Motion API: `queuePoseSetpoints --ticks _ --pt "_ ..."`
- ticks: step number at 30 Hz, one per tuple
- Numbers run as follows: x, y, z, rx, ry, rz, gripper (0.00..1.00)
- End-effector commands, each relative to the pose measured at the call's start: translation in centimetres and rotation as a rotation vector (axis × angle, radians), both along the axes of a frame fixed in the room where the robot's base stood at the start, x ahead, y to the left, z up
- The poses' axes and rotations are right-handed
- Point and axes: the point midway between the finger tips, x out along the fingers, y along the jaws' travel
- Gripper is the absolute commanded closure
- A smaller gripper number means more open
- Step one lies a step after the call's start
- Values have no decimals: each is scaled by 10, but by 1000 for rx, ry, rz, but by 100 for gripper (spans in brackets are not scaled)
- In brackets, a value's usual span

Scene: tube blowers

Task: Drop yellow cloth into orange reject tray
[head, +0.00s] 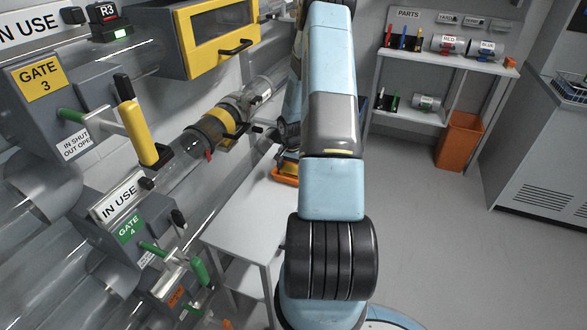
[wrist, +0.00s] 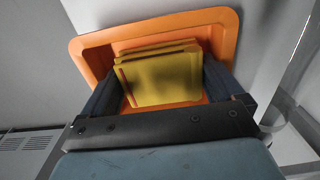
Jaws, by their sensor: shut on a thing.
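The yellow cloth (wrist: 162,77), a folded stack with a dark red edge on its left, is between the two dark fingers of my gripper (wrist: 165,90) in the wrist view. My gripper is shut on it. The orange reject tray (wrist: 222,22) lies beyond the cloth, and the cloth overlaps its inside in this view. I cannot tell whether the cloth touches the tray floor.
Pipes with gate 3's yellow handle (head: 138,132) and gate 4's green handle (head: 199,272) stand left of the table. A yellow-framed box (head: 221,32) is above. A parts shelf (head: 440,55) and an orange bin (head: 459,142) are at the back right. Floor at right is clear.

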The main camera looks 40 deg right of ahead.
Motion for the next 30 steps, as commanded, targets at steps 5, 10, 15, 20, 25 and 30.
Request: queuePoseSetpoints --ticks 5,10,15,20,25,30 --pt "0 0 -1 0 0 0 0" --pt "0 0 0 0 0 0 0" --pt "1 -1 11 -1 -2 0 0" --pt "1 -1 35 -2 -2 -1 0" --pt "0 -2 67 -2 -4 -2 0" --pt "0 -2 95 -2 -2 -3 0"
